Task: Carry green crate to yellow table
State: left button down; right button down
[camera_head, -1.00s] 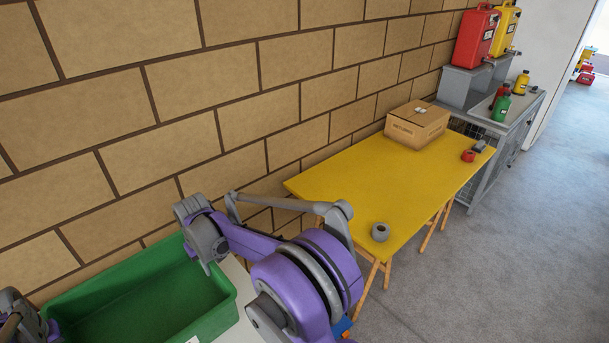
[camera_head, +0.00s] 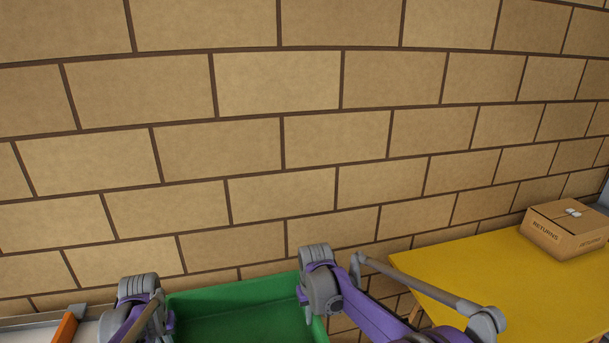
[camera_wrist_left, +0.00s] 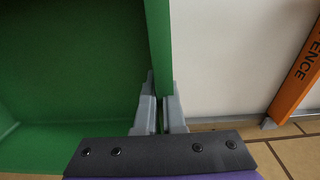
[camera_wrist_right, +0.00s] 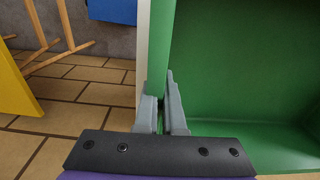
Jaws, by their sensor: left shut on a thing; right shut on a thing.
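The green crate (camera_head: 235,298) is at the bottom of the head view, between my two arms, and its inside looks empty. My left gripper (camera_wrist_left: 160,112) is shut on one side wall of the crate in the left wrist view. My right gripper (camera_wrist_right: 162,112) is shut on the opposite wall in the right wrist view. The crate's near side is cut off in the head view. The yellow table (camera_head: 450,272) stands to the right of the crate, and its edge also shows in the right wrist view (camera_wrist_right: 14,90). I cannot tell whether the crate is lifted.
A cardboard returns box (camera_head: 566,232) sits on the yellow table towards the back right. A white surface with an orange strip (camera_wrist_left: 298,75) lies beside the crate on the left. A blue thing (camera_wrist_right: 112,10) shows near wooden legs.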

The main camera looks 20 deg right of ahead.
aim_at(554, 296)
jog(key=l, duration=4.5)
jog(key=k+z, duration=0.05)
jog(key=k, duration=0.05)
